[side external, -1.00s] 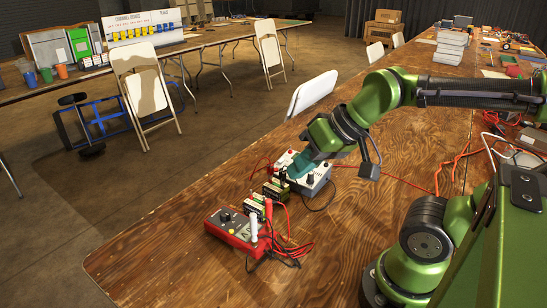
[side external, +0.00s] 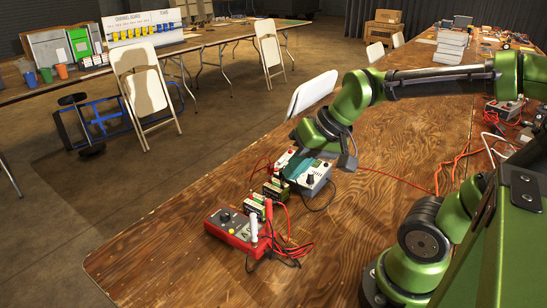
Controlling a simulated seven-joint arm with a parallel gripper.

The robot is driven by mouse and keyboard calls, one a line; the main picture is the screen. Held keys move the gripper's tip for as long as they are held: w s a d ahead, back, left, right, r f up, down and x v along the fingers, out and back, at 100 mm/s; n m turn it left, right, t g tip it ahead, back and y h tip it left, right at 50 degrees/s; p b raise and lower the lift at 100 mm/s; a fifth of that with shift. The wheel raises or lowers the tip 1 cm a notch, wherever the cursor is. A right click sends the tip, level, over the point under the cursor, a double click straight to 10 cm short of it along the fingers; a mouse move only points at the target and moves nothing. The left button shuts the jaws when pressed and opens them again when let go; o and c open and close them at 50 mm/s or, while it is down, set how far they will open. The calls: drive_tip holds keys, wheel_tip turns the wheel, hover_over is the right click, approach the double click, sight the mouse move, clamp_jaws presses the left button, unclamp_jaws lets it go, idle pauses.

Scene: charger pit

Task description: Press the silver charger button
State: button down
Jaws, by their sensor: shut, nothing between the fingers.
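The silver-grey charger box (side external: 313,177) stands on the wooden table, with a black knob (side external: 310,180) on its near face and leads running from it. A silver button cannot be made out at this size. My gripper (side external: 297,167), with teal fingers, is shut and empty. It points down at the left part of the charger's top and hides some of it. Whether the fingertips touch the charger cannot be told.
Small green battery packs (side external: 272,190) stand just left of the charger. A red meter (side external: 232,230) with red and black leads sits nearer the front. A red cable (side external: 400,183) runs right across the table. The table's front (side external: 165,270) is clear.

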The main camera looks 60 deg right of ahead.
drive_tip(key=w+d+f+m, duration=0.4)
drive_tip(key=w+d+m, duration=0.3)
drive_tip(key=w, duration=0.2)
drive_tip(key=m+t+h, duration=0.2)
drive_tip(key=m+t, duration=0.1)
drive_tip(key=m, duration=0.8)
hover_over(276, 169)
drive_tip(key=a, duration=0.2)
wheel_tip(276, 169, down, 3)
drive_tip(key=shift+s+a, duration=0.15)
drive_tip(key=shift+s, duration=0.3)
drive_tip(key=shift+f, duration=0.15)
drive_tip(key=shift+d+f, duration=0.25)
drive_tip(key=shift+f, duration=1.15)
drive_tip(key=shift+d+f, duration=0.3)
drive_tip(key=shift+f, duration=1.15)
drive_tip(key=shift+d+f, duration=0.25)
drive_tip(key=shift+f, duration=1.15)
drive_tip(key=shift+f, duration=0.1)
drive_tip(key=shift+f, duration=0.3)
